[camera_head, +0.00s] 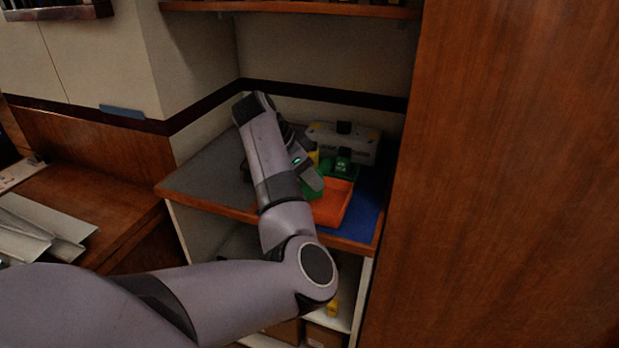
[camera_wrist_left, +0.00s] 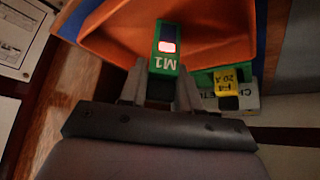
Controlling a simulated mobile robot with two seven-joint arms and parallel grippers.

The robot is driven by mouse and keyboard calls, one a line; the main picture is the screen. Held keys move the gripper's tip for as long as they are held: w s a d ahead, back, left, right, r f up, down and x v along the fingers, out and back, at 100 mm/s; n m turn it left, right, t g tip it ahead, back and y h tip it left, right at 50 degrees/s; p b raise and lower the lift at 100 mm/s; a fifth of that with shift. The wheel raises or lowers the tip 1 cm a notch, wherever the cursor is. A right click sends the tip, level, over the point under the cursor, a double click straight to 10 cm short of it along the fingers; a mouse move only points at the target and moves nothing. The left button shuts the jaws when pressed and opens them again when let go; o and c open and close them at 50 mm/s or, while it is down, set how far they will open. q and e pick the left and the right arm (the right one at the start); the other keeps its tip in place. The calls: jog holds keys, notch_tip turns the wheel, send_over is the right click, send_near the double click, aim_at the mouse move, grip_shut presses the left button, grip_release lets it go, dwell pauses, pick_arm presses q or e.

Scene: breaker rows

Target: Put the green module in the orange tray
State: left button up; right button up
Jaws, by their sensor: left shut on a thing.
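A green module (camera_wrist_left: 166,63) marked M1, with a lit red window, is between the fingers of my left gripper (camera_wrist_left: 160,88) in the left wrist view. The gripper is shut on it. The orange tray (camera_wrist_left: 213,20) lies behind the module there. In the head view the left gripper (camera_head: 314,184) is at the left side of the orange tray (camera_head: 334,205), with a green part (camera_head: 313,192) showing beside it. My arm hides part of the tray, and I cannot tell whether the module touches its floor. My right gripper is not in view.
A grey panel box (camera_head: 362,144) stands at the back, with another green part (camera_head: 343,165) in front of it. A yellow module (camera_wrist_left: 228,82) sits on green near the tray. A blue mat (camera_head: 366,212) lies under the tray. A tall wooden side (camera_head: 490,180) closes the right.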

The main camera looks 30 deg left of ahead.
pick_arm(q)
jog(key=shift+f, duration=0.35)
jog(key=shift+f, duration=0.15)
jog(key=o, duration=1.1)
jog(key=shift+c, duration=0.2)
jog(key=shift+s+a+r, duration=0.1)
jog(key=shift+r, duration=0.25)
jog(key=p+v, duration=0.6)
jog(key=v, duration=0.5)
jog(key=shift+r+p, duration=0.25)
jog(key=shift+p, duration=0.15)
